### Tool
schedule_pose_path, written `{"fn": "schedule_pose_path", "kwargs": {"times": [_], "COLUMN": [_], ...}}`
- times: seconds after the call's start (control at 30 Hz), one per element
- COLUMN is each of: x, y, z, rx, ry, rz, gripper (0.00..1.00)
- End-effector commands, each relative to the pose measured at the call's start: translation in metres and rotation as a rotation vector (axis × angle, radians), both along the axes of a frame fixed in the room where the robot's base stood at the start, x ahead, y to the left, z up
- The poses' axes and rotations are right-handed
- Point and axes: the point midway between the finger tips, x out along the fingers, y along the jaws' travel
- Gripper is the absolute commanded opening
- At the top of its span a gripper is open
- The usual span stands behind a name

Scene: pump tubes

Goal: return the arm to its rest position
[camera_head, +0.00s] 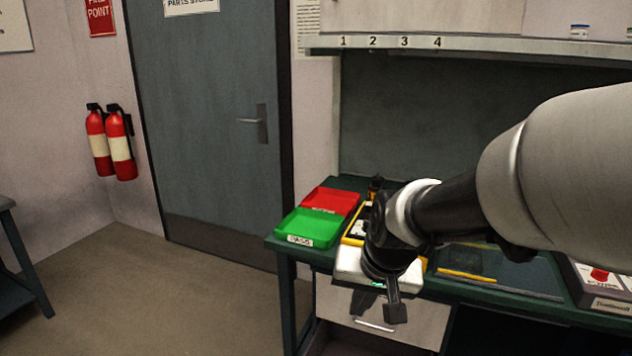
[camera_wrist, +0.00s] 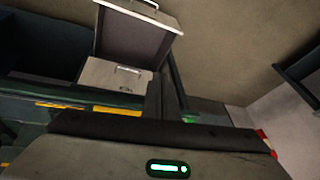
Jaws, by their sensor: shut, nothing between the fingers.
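My arm reaches in from the right in the head view, and my gripper (camera_head: 392,312) hangs at its end in front of the bench's front edge. The fingers are shut with nothing between them. In the wrist view my gripper (camera_wrist: 166,100) stands out over the drawer fronts and the floor. My arm and wrist hide part of the bench top and part of the white and yellow device (camera_head: 352,262) behind them.
A green tray (camera_head: 312,226) and a red tray (camera_head: 330,200) sit at the bench's left end. A box with a red button (camera_head: 600,274) stands at the right. A drawer (camera_head: 372,318) is below the gripper. The floor (camera_head: 190,300) to the left is clear.

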Motion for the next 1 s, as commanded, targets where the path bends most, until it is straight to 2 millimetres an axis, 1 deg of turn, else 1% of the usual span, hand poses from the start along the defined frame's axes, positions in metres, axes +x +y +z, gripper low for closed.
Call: {"fn": "schedule_pose_path", "kwargs": {"times": [0.03, 0.1, 0.2, 0.4, 0.6, 0.63, 0.87, 0.97, 1.0], "x": [-0.018, -0.043, -0.073, -0.119, -0.157, -0.156, -0.154, -0.154, -0.154], "y": [-0.01, -0.02, -0.033, -0.05, -0.064, -0.063, -0.062, -0.062, -0.062], "z": [0.021, 0.038, 0.054, 0.071, 0.077, 0.094, 0.145, 0.173, 0.185], "rx": [-0.011, -0.034, -0.066, -0.123, -0.177, -0.176, -0.173, -0.173, -0.173], "ry": [-0.026, -0.042, -0.06, -0.085, -0.104, -0.101, -0.097, -0.098, -0.098], "rz": [0.012, 0.034, 0.056, 0.083, 0.095, 0.097, 0.098, 0.098, 0.098], "gripper": [0.0, 0.0, 0.0, 0.0, 0.0, 0.0, 0.0, 0.0, 0.0]}}
